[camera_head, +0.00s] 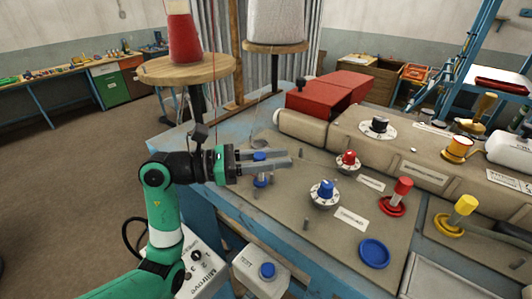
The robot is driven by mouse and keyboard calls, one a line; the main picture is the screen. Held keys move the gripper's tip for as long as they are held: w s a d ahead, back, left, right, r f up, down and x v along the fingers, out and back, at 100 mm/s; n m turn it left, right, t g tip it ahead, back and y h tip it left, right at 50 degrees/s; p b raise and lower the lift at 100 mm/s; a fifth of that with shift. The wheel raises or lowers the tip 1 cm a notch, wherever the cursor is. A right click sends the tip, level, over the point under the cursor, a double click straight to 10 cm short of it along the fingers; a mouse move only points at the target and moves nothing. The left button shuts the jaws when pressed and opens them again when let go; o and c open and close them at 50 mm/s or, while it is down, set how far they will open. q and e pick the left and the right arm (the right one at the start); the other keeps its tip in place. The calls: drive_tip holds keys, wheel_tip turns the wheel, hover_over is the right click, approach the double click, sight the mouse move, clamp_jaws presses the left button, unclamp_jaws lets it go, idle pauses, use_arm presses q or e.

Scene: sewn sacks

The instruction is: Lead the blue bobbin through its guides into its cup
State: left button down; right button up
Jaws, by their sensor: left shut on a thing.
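My left gripper (284,160) reaches in from the left, its two fingers shut around the blue bobbin (261,181) above the front left part of the panel. The bobbin looks upright, its top and lower end showing around the fingers. The blue cup (374,253), a round blue ring, lies at the panel's front right, well apart from the bobbin, and looks empty. A small metal post (306,223) stands between them; I cannot tell whether it is a guide. Any thread at the bobbin is too thin to follow. My right gripper is not in view.
A red bobbin (402,190) and a yellow bobbin (465,205) stand in cups at the right. Large red and white spools rise behind. A blue button (267,270) sits below the front edge.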

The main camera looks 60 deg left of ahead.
use_arm(q)
drive_tip(key=shift+w+d, duration=0.3)
drive_tip(key=shift+d, duration=0.45)
drive_tip(key=shift+w+d, duration=0.25)
drive_tip(key=shift+d, duration=0.55)
drive_tip(key=shift+w+d, duration=0.3)
drive_tip(key=shift+d, duration=0.45)
drive_tip(key=shift+w+d+b, duration=0.15)
drive_tip(key=shift+w+d, duration=0.15)
drive_tip(key=shift+d, duration=0.45)
drive_tip(key=shift+w+d+b, duration=0.15)
drive_tip(key=shift+w+d, duration=0.1)
drive_tip(key=shift+d, duration=0.5)
drive_tip(key=shift+w+d+b, duration=0.15)
drive_tip(key=shift+w+d, duration=0.15)
drive_tip(key=shift+d, duration=0.45)
drive_tip(key=shift+w+d+r, duration=0.1)
drive_tip(key=shift+w+d, duration=0.05)
drive_tip(key=shift+d, duration=0.15)
drive_tip(key=shift+w+d+p, duration=0.85)
drive_tip(key=shift+d+p, duration=0.15)
drive_tip(key=shift+d, duration=1.3)
drive_tip(key=shift+w+d+p, duration=0.9)
drive_tip(key=shift+d+p, duration=0.15)
drive_tip(key=shift+d, duration=1.25)
drive_tip(key=shift+w+d+p, duration=0.85)
drive_tip(key=shift+d+p, duration=0.15)
drive_tip(key=shift+d, duration=1.3)
drive_tip(key=shift+a+f, duration=0.1)
drive_tip(key=shift+f, duration=0.6)
